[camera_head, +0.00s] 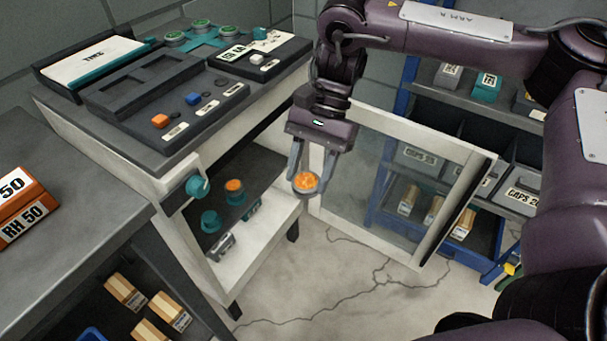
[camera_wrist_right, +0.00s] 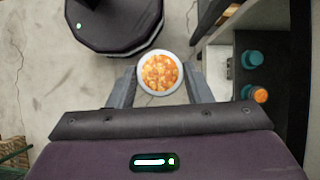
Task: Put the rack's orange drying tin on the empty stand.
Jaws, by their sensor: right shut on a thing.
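My right gripper (camera_head: 304,178) is shut on a round, pale-rimmed tin with orange contents (camera_head: 305,182). The tin is held in the air in front of the open white cabinet. In the right wrist view, the tin (camera_wrist_right: 160,72) sits between the two fingers (camera_wrist_right: 160,84), its orange top facing the camera. On the cabinet's dark shelf, a teal piece with an orange top (camera_head: 235,186) stands behind a plain teal piece (camera_head: 211,220). I cannot tell for sure which is the empty stand. My left gripper is not in view.
The cabinet's glass door (camera_head: 400,180) stands open to the right of the held tin. A teal knob (camera_head: 197,186) sticks out at the cabinet's front left. A teal rack with green-topped tins (camera_head: 200,38) is on the worktop. Blue shelving (camera_head: 388,120) stands behind the door.

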